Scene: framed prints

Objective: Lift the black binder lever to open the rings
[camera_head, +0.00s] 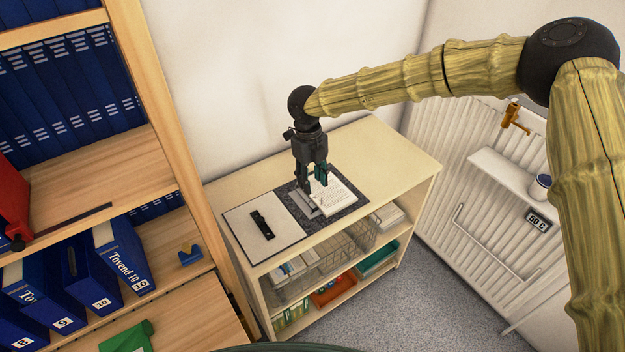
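An open binder (286,243) with dark grey edges lies flat on the low cabinet. Its left side shows a white inner face with a black oblong piece (262,225) on it. On the right side, a grey metal ring mechanism (303,203) lies beside a stack of white printed paper (338,197). My gripper (312,184) points down over the mechanism, at the left edge of the paper. Its fingers appear apart, with a gap between them. The fingers hide part of the mechanism. I cannot make out the lever or whether a fingertip touches it.
The low cabinet (400,157) has free top at the back and right. Wire baskets and trays sit on its shelves. A tall wooden bookcase (165,120) with blue binders stands at left. A white radiator (475,215) with a small shelf and mug is at right.

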